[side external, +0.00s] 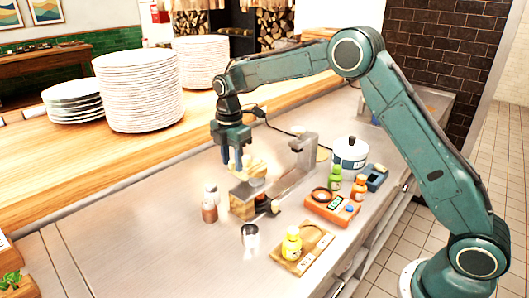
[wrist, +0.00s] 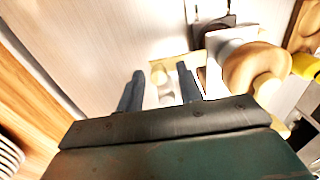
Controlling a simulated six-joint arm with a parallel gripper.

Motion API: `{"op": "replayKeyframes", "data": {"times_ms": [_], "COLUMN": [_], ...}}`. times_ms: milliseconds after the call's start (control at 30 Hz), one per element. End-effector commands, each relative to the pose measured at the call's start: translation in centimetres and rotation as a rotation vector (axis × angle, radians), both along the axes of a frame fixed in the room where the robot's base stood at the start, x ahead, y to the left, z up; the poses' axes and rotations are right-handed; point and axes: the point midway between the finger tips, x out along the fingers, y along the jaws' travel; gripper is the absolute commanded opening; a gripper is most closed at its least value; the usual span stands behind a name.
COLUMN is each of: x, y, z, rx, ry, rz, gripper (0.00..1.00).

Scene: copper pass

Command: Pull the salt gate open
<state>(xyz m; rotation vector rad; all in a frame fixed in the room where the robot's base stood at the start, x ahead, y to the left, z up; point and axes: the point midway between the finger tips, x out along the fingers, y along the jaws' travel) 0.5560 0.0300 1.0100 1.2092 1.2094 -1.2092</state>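The salt gate seems to be part of a metal and wood fixture (side external: 242,207) on the steel counter. It has pale wooden blocks, a grey metal plate and small dark knobs at its front; which piece is the gate itself I cannot tell. My gripper (side external: 232,163) points down above the fixture's left side. In the wrist view its two blue fingers (wrist: 160,92) are apart, with a pale, knob-like piece (wrist: 158,74) visible beyond and between them. No contact shows. A large, rounded, cream-coloured part (wrist: 255,68) fills the right of the wrist view.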

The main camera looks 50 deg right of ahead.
Motion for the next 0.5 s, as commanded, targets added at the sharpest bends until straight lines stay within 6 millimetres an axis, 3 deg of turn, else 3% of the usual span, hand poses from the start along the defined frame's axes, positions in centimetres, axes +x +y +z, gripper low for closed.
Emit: {"op": "replayKeyframes", "data": {"times_ms": [500], "x": [0.0], "y": [0.0], "z": [2.9], "rx": [0.0], "ry": [-0.002], "rz": [0.0], "gripper": [0.36]}}
